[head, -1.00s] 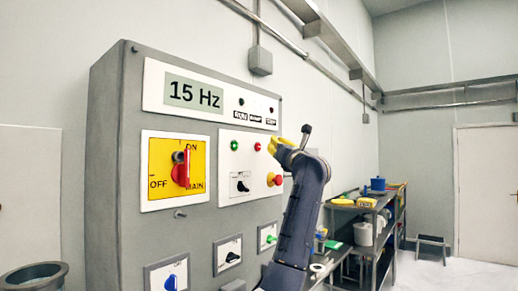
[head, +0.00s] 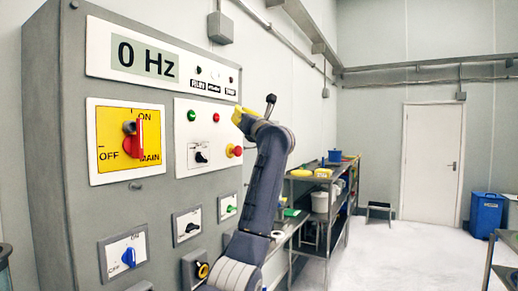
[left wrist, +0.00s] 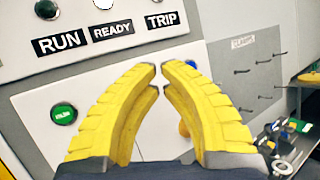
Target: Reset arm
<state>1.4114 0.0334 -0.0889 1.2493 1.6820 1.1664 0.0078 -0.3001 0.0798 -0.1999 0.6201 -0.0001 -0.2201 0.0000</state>
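My left gripper (head: 240,118) has yellow fingers and is raised in front of the grey control cabinet (head: 62,180), close to its button panel. In the left wrist view its fingertips (left wrist: 160,74) nearly meet, with only a thin gap and nothing between them. The arm rises from the bottom middle of the head view, bent at the top. The fingers face the panel beneath the RUN, READY and TRIP labels (left wrist: 113,32). A green button (left wrist: 64,113) is left of them. A blue knob is partly hidden behind the right finger. My right gripper is not in view.
The display (head: 145,50) reads 0 Hz. A red main switch (head: 134,140) sits on a yellow plate. A red emergency button (head: 235,151) is beside my arm. Metal shelves (head: 320,200) stand behind it. The floor (head: 400,248) at right is mostly clear, with a blue bin (head: 487,213).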

